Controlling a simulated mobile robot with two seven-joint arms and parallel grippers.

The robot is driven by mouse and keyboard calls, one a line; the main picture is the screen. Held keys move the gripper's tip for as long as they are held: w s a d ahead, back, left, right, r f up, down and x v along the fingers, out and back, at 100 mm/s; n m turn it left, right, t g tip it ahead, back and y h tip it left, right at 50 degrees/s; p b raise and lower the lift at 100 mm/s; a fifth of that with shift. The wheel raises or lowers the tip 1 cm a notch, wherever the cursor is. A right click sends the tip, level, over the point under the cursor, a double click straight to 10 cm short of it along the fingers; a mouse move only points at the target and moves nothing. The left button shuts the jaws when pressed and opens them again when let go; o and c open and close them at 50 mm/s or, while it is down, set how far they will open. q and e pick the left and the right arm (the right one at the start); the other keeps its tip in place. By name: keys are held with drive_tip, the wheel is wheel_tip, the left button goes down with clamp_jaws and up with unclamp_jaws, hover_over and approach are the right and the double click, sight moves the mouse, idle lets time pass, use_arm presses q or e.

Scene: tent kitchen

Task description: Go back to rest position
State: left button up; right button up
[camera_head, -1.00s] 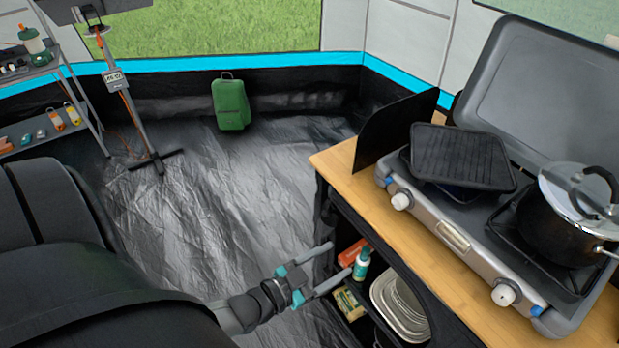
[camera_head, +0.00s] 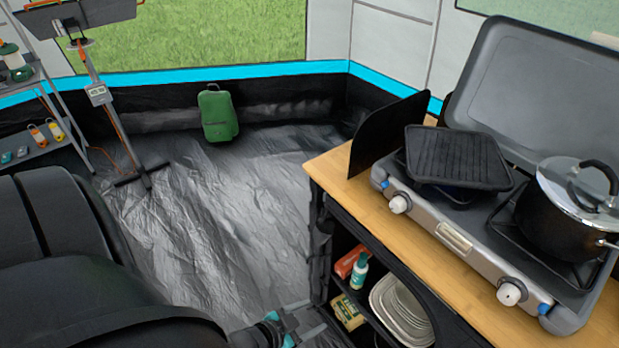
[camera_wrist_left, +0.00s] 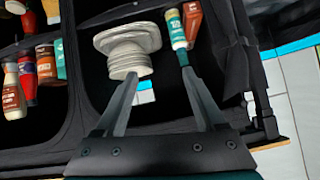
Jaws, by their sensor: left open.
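My left gripper (camera_head: 308,318) is at the bottom of the head view, left of the kitchen cabinet's open shelves, and partly cut off by the frame edge. In the left wrist view its two fingers (camera_wrist_left: 160,76) are spread apart with nothing held between them. Beyond the fingers, that view shows a stack of plates (camera_wrist_left: 128,50) and a green-and-white bottle (camera_wrist_left: 176,30) on the cabinet shelves. My right gripper is in neither view.
The cabinet's wooden top (camera_head: 345,180) carries a stove (camera_head: 450,225) with a griddle (camera_head: 458,158) and a lidded pot (camera_head: 565,215). A green case (camera_head: 218,115) stands by the tent wall. A shelf rack (camera_head: 40,140) is at left. The silver floor (camera_head: 220,200) between is clear.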

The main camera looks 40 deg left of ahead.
use_arm(q)
drive_tip(key=shift+s+f, duration=0.1)
drive_tip(key=shift+f, duration=0.05)
idle(0.4)
drive_tip(key=s+d+f+g+y, duration=0.1)
drive_tip(key=s+f+g, duration=0.3)
drive_tip(key=s+f, duration=0.3)
drive_tip(key=s+d+f+n+g, duration=0.1)
drive_tip(key=s+f+g, duration=0.4)
drive_tip(key=s, duration=1.1)
wheel_tip(320, 180, down, 3)
drive_tip(key=shift+s+d+r+n+g+y, duration=0.1)
drive_tip(key=shift+s+d+n+g+y, duration=0.25)
drive_tip(key=shift+d, duration=0.35)
